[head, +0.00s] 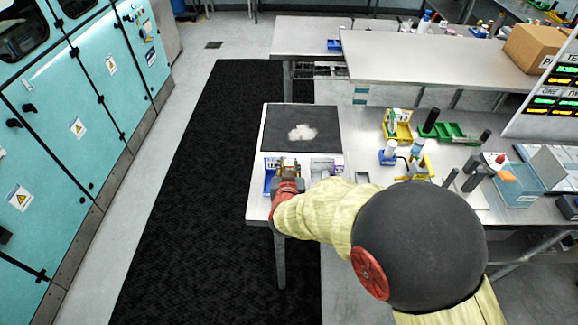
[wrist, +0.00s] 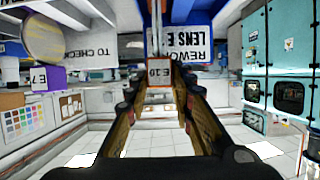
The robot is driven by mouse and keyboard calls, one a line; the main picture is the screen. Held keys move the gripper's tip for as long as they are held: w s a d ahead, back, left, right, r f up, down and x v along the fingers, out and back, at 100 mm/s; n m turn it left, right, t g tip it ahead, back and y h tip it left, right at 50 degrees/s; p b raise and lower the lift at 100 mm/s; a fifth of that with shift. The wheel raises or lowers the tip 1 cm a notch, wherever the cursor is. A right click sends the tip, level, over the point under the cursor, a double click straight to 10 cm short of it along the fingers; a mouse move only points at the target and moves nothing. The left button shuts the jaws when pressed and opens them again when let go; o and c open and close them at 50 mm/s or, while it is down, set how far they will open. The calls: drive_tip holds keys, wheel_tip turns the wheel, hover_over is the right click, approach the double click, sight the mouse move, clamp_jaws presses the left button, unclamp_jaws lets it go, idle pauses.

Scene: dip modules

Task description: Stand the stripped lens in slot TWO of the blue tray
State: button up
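My gripper (head: 287,183) is at the front left of the metal table, over the blue tray (head: 269,178), and hides part of it. In the wrist view, the two brown fingers of my gripper (wrist: 160,76) run forward on either side of a small tag reading E20 (wrist: 159,69). A narrow upright part rises above the tag. I cannot tell whether the fingers touch it. A round yellowish-grey disc (wrist: 43,38) with a purple E7 tag (wrist: 46,78) shows at the upper left of the wrist view. Which piece is the stripped lens, and the tray's slot labels, I cannot make out.
A dark mat (head: 285,118) with a pale patch lies behind the tray. A grey-white holder (head: 325,168) stands right of my gripper. Yellow bins (head: 398,126), a green tray (head: 450,132) and bottles crowd the table farther right. Printed cards (wrist: 187,42) show in the wrist view.

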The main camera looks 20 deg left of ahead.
drive_tip(key=o, duration=0.4)
drive_tip(key=shift+s+r, duration=0.2)
drive_tip(key=shift+r, duration=0.15)
drive_tip(key=p+v, duration=0.2)
drive_tip(key=v, duration=0.9)
drive_tip(key=shift+s+d, duration=0.1)
drive_tip(key=shift+s, duration=0.2)
